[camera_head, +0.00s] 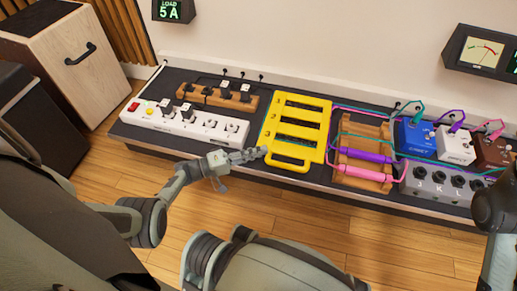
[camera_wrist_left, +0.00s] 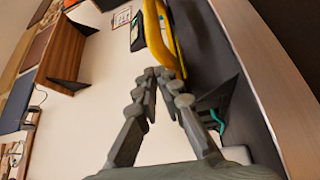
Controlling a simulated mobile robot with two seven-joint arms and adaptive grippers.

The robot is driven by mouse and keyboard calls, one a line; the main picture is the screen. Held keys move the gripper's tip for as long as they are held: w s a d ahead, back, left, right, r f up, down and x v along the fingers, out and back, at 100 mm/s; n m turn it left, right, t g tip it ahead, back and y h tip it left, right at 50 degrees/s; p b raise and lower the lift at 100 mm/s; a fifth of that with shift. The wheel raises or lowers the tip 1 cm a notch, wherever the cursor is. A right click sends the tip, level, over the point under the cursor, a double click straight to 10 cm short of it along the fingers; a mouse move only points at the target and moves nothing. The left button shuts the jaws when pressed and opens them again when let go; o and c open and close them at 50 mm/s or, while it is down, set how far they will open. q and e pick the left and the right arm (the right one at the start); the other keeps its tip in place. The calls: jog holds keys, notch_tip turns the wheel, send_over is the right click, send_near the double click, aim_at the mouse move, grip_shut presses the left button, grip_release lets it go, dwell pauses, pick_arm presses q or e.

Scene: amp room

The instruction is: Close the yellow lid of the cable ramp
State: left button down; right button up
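The yellow lid (camera_head: 321,140) of the cable ramp lies over the middle of the dark shelf, with several long slots and a handle loop at its front edge. I cannot tell from the head view whether it sits fully flat. My left gripper (camera_head: 257,153) is just left of the lid's front corner, fingers pointing toward it. In the left wrist view, the gripper's fingertips (camera_wrist_left: 157,73) are together with nothing visible between them. The yellow lid (camera_wrist_left: 160,40) is right beyond them there; contact is unclear. My right gripper is out of view.
A white power strip (camera_head: 190,122) and a wooden block with plugs (camera_head: 215,97) are left of the lid. A wooden cable rack (camera_head: 362,155) with purple and pink pieces is close on its right. Pedals (camera_head: 415,137) stand farther right. The floor in front is clear.

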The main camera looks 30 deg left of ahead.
pick_arm(q)
jog(key=shift+s+d+f, duration=0.45)
jog(key=shift+d+f, duration=0.15)
jog(key=shift+f, duration=0.1)
jog(key=shift+a, duration=0.1)
jog(key=shift+s+a, duration=0.2)
jog(key=shift+s, duration=0.05)
jog(key=w+a+r+v, duration=0.1)
jog(key=v, duration=1)
jog(key=shift+s, duration=0.2)
jog(key=shift+a+r, duration=0.1)
jog(key=shift+a, duration=0.05)
